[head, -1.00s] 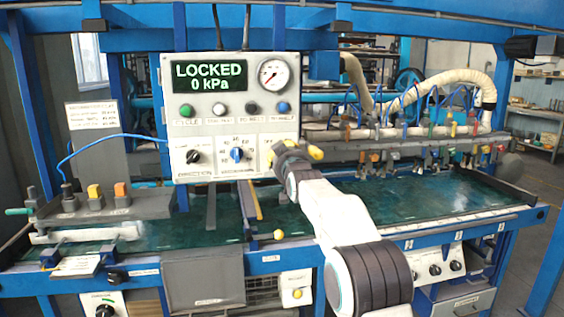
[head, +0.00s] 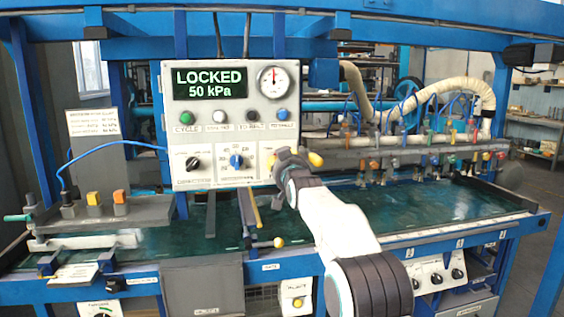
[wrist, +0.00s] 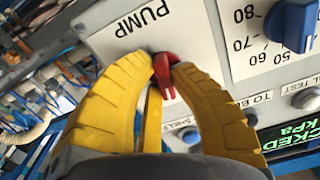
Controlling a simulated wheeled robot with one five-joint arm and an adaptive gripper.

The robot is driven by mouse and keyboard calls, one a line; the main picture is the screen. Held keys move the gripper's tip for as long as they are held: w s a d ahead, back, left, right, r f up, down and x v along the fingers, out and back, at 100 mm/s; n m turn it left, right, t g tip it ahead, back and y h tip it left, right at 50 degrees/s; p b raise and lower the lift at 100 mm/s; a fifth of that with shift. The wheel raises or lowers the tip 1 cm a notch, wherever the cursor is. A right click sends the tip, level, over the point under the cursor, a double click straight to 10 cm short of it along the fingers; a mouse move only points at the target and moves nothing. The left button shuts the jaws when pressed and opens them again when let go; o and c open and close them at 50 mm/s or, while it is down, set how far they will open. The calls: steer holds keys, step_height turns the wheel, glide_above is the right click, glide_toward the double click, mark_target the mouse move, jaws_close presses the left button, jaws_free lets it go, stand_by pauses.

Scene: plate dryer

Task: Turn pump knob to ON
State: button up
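The pump knob (wrist: 165,75) is a red knob on the white control panel (wrist: 195,30), beside the word PUMP in the wrist view. Its narrow end points to the bottom of that view. My gripper (wrist: 166,66) has its two yellow fingers on either side of the knob, with the tips closed against it. In the head view my gripper (head: 297,158) is at the panel's lower right corner and hides the knob. The panel display (head: 210,84) reads LOCKED, 50 kPa.
A blue knob (head: 236,162) with a number scale and a black knob (head: 193,163) sit left of my gripper. Several push buttons and a round gauge (head: 274,80) are above. A green tray bed (head: 420,215) and a row of hoses and valves lie to the right.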

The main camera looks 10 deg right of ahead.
steer(key=o, duration=0.5)
steer(key=shift+s, duration=0.1)
steer(key=s, duration=1.1)
steer(key=shift+s, duration=0.4)
steer(key=shift+o, duration=0.2)
